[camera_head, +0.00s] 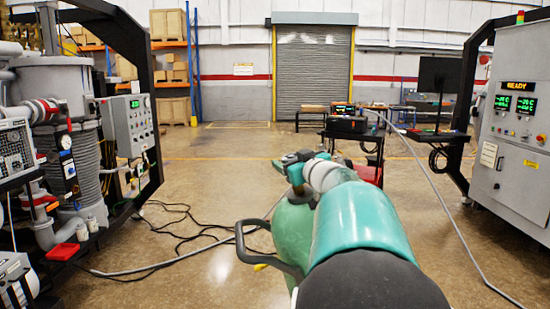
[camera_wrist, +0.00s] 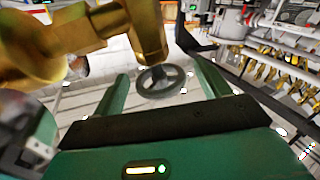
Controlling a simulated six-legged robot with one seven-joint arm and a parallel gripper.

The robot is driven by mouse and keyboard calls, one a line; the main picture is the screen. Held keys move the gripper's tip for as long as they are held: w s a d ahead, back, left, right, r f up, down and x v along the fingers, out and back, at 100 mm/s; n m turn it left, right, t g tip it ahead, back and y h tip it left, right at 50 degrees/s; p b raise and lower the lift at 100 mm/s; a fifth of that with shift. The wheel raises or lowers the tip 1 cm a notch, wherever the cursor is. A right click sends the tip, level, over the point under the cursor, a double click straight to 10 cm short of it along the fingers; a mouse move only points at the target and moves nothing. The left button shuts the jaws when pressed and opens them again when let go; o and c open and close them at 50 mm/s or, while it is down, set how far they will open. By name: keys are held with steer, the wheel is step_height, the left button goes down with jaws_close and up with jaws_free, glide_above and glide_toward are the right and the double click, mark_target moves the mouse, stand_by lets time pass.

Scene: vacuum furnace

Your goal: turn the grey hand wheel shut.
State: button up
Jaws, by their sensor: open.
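The grey hand wheel (camera_wrist: 160,95) shows in the wrist view, a round rim with spokes and a hub. It appears between the two green fingers of my gripper (camera_wrist: 153,62), beyond the dark palm. The fingers are spread apart and nothing is held. I cannot tell whether either finger touches the wheel. Large brass-coloured pipework (camera_wrist: 90,35) fills the upper left of the wrist view, just behind and above the wheel. In the head view my arm reaches forward, and I cannot make out the wheel or the fingers there.
Furnace equipment (camera_head: 65,90) with pipes and gauges stands at the left. A control cabinet (camera_head: 512,130) reading READY stands at the right. A dark cart (camera_head: 350,125) stands ahead, before a roller door (camera_head: 313,65).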

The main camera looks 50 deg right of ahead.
mark_target(289, 154)
steer(key=shift+x, duration=1.5)
steer(key=shift+c, duration=0.5)
steer(key=c, duration=0.9)
steer(key=shift+a, duration=0.1)
steer(key=shift+r+m+h, duration=0.1)
steer(key=shift+m+h, duration=0.2)
steer(key=shift+h, duration=0.3)
steer(key=shift+m+g+h, duration=0.3)
steer(key=shift+m+h, duration=0.1)
steer(key=shift+h, duration=0.1)
steer(key=shift+r+m+g+h, duration=0.15)
steer(key=shift+m+g+h, duration=0.45)
steer(key=shift+h, duration=0.4)
steer(key=shift+d+m+g+h, duration=0.2)
steer(key=shift+m+g+h, duration=0.2)
steer(key=shift+h, duration=0.2)
steer(key=shift+s+d+m+g+h, duration=0.15)
steer(key=shift+s+m+g+h, duration=0.05)
steer(key=shift+m+g+h, duration=0.25)
